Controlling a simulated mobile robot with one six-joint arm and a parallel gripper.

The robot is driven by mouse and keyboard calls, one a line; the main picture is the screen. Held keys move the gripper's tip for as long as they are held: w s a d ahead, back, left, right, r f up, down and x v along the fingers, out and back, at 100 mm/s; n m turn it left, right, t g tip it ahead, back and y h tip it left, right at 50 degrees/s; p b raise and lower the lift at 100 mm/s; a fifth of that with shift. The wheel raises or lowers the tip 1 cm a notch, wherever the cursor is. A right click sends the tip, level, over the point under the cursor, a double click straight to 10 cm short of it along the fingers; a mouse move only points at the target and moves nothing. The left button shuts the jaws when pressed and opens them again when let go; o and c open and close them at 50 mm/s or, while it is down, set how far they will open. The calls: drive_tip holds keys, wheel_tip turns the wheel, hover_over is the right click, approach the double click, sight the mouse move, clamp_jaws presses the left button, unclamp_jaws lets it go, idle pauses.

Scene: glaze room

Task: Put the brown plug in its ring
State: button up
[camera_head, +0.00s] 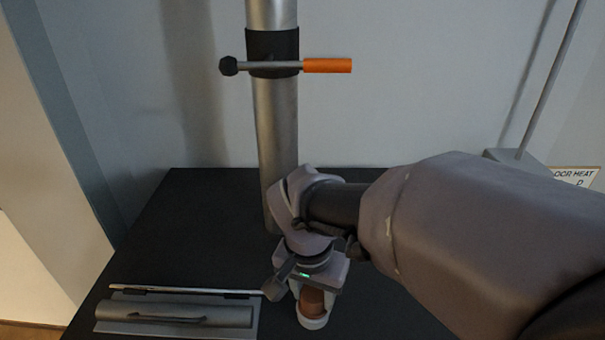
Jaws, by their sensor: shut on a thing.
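The brown plug (312,301) shows at the bottom centre, just under my gripper (312,294). My gripper points down and is shut on the plug, with pale fingers at its sides. A whitish rounded rim (313,323) shows right below the plug; it may be the ring. I cannot tell whether the plug sits in it or is only above it. My wrist hides what lies behind, and the picture's lower edge is close.
A steel post (277,130) with an orange-handled bar (327,66) stands behind my wrist. A grey case (178,314) with a cylinder lies at the lower left. The dark tabletop (190,225) is bare between them. A sign (578,176) is at the right.

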drive_tip(key=shift+f, duration=0.2)
drive_tip(key=o, duration=1.4)
